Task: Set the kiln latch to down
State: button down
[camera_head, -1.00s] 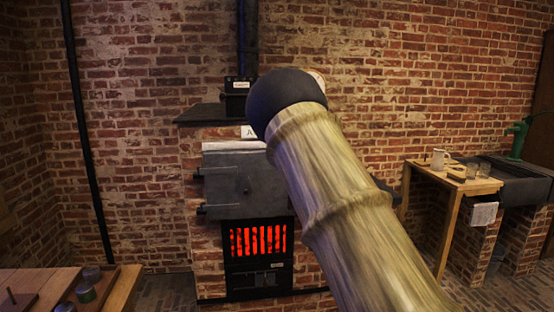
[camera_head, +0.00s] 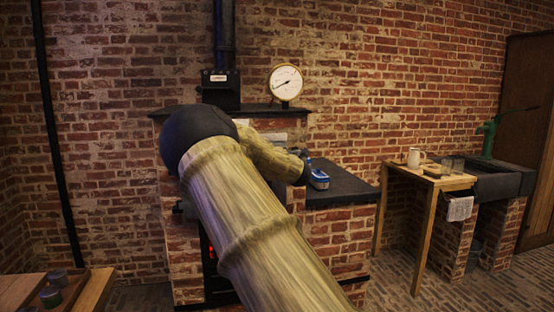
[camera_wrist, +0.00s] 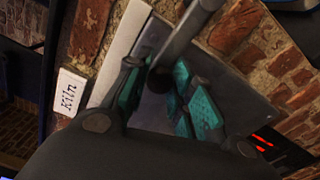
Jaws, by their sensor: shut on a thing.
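The kiln latch (camera_wrist: 185,35) shows in the wrist view as a grey rod with a dark round end, in front of the grey metal door plate. My gripper (camera_wrist: 165,88), dark with teal pads, is shut on the latch, with a finger on either side of it near the dark end. A white label reading "Kiln" (camera_wrist: 70,92) is beside the gripper at the left. In the head view my arm covers the kiln front, so the latch and my gripper are hidden there.
A round white gauge (camera_head: 286,82) stands on the kiln's top ledge. A dark counter (camera_head: 345,188) extends right of the kiln. A wooden table (camera_head: 432,178) with a mug (camera_head: 414,157) stands farther right, beside a dark sink (camera_head: 497,184). Red glow (camera_wrist: 262,140) shows near the gripper.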

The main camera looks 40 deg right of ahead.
jog(key=shift+s+d+r, duration=0.15)
jog(key=shift+d, duration=0.1)
jog(key=c, duration=1.7)
grip_release()
jog(key=o, duration=0.5)
jog(key=shift+d, duration=0.25)
jog(key=shift+a, duration=0.45)
jog(key=v, duration=1.1)
jog(key=shift+s+f, duration=0.25)
jog(key=shift+s, duration=0.05)
